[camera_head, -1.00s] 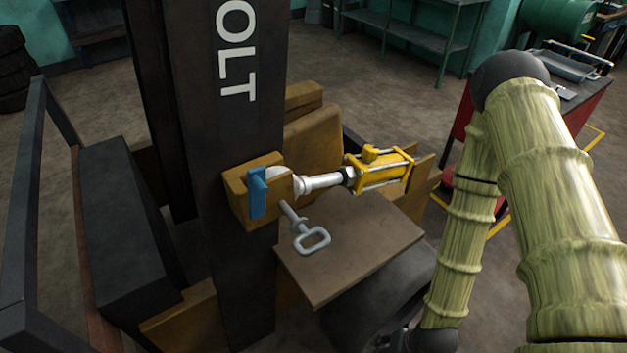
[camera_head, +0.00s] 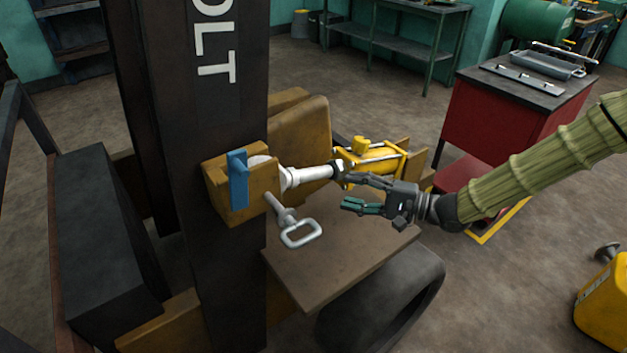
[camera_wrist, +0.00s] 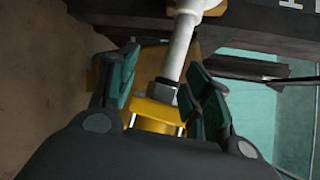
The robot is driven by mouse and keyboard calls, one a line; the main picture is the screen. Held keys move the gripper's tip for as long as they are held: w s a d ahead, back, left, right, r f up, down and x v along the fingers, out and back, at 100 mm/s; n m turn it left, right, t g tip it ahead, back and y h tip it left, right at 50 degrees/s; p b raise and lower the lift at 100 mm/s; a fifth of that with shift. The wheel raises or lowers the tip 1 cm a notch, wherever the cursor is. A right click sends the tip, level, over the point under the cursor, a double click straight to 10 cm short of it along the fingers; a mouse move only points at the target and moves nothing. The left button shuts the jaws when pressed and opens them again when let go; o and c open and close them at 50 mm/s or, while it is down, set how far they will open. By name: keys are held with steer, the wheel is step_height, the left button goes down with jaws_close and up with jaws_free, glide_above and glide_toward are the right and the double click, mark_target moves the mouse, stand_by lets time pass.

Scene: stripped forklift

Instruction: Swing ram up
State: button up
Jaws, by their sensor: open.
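The ram has a yellow cylinder body (camera_head: 371,161) and a silver rod (camera_head: 310,176). Its rod end meets the brown bracket (camera_head: 241,190) on the dark mast, beside a blue plate (camera_head: 238,180). A grey pin with a loop handle (camera_head: 300,234) sticks out below the rod. My gripper (camera_head: 352,193) is open at the near side of the yellow body, close to where the rod enters. In the wrist view, the rod (camera_wrist: 180,47) and the yellow end (camera_wrist: 155,112) lie between my green-padded fingers (camera_wrist: 160,90). Whether they touch is unclear.
A brown board (camera_head: 335,258) lies below the ram, above a dark tyre (camera_head: 385,305). The dark mast (camera_head: 215,110) stands to the left. A red cabinet (camera_head: 500,115) stands behind my arm, and a yellow can (camera_head: 603,305) is at the lower right.

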mark_target(321, 175)
steer(key=shift+y, duration=0.4)
steer(key=x, duration=0.3)
steer(key=r+x, duration=0.1)
steer(key=x, duration=0.3)
steer(key=r+p+x, duration=0.1)
steer(key=x, duration=0.2)
steer(key=shift+w+a+r, duration=0.1)
steer(key=shift+a, duration=0.1)
jaws_close()
